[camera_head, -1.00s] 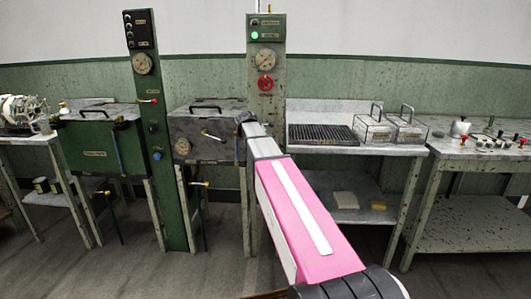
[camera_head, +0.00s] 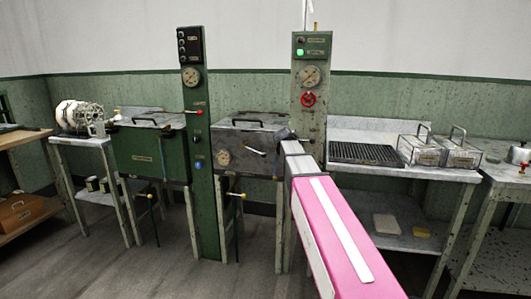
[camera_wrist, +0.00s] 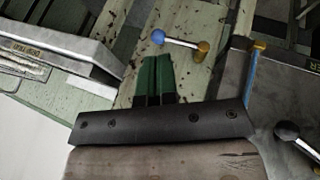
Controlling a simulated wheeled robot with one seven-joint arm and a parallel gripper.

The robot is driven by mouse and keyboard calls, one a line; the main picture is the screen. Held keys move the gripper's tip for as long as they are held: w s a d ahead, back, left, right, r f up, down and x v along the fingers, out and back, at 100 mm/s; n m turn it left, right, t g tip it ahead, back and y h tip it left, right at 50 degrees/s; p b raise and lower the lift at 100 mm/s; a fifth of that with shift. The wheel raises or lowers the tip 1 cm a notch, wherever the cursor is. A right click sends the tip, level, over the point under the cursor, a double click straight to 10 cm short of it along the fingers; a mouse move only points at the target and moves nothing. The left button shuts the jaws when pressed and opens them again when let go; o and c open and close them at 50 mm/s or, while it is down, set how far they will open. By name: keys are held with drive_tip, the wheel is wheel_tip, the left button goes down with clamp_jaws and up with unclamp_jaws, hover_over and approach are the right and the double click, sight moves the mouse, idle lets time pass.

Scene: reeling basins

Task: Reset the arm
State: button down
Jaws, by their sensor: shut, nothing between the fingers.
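My arm, pink with a white strip, reaches forward across the right half of the head view, its far end in front of the grey basin (camera_head: 250,150) and the gauge column (camera_head: 309,100). My gripper is hidden at the arm's far end in that view. In the wrist view my gripper (camera_wrist: 155,75) shows as two dark green fingers side by side, shut with nothing between them. Behind the fingers are a speckled pale green post, a valve lever with a blue knob (camera_wrist: 158,36) and brass end, and a blue-handled lever (camera_wrist: 253,75).
A green basin (camera_head: 150,155) and a green control column (camera_head: 196,150) stand left of the grey basin. A bench to the right holds a black grate (camera_head: 362,152) and wire-handled boxes (camera_head: 420,150). A wooden shelf (camera_head: 25,140) is far left. Floor in front is open.

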drive_tip(key=s+a+f+n+g+y, duration=0.1)
drive_tip(key=s+a+f+g+y, duration=0.1)
drive_tip(key=s+f, duration=1.1)
drive_tip(key=s+a+f+g+y, duration=0.1)
drive_tip(key=s+a+f+y, duration=0.2)
drive_tip(key=s+f, duration=1.1)
drive_tip(key=shift+f+n+g+y, duration=0.3)
drive_tip(key=shift+f+n+g, duration=0.1)
drive_tip(key=shift+f, duration=0.05)
